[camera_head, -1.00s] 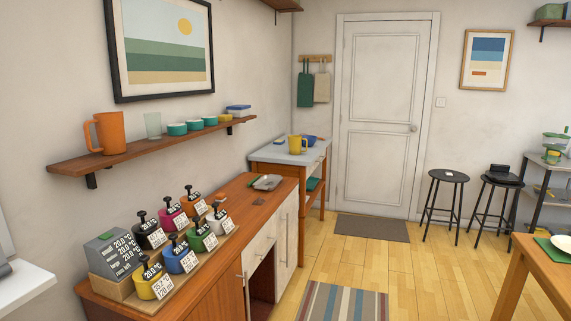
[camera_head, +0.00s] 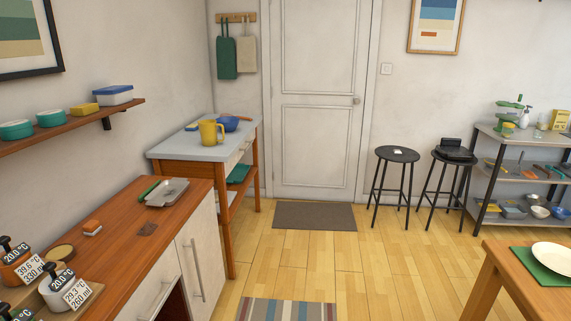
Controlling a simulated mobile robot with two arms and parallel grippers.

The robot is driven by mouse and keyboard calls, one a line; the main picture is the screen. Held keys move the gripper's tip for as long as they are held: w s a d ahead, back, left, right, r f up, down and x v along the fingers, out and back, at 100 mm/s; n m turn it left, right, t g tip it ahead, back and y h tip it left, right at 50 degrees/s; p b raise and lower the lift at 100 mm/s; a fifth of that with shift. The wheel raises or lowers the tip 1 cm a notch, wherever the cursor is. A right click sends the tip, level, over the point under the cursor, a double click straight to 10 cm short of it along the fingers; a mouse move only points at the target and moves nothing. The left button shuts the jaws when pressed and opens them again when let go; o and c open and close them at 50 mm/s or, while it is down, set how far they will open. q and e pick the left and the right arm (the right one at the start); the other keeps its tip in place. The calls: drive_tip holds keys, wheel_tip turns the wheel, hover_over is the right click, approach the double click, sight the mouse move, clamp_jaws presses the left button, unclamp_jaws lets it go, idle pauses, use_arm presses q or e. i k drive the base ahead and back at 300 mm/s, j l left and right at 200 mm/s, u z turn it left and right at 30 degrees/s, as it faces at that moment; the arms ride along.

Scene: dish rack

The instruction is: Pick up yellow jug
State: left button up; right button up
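The yellow jug (camera_head: 208,133) stands upright on the grey top of a small wooden side table (camera_head: 180,151) by the far left wall. Its handle faces right. A blue bowl (camera_head: 231,124) stands just behind it to the right. Neither of my grippers shows in the head view.
Open floor (camera_head: 300,260) lies to the right of both. Two black stools (camera_head: 397,155) and a shelf rack (camera_head: 530,140) stand right. A dining table (camera_head: 500,285) is at the near right.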

sight(208, 127)
drive_tip(key=i+u, duration=0.2)
drive_tip(key=i, duration=0.35)
drive_tip(key=i+l+u, duration=0.15)
drive_tip(key=i, duration=0.35)
drive_tip(key=i+l+u, duration=0.2)
drive_tip(key=i, duration=0.35)
drive_tip(key=j, duration=0.1)
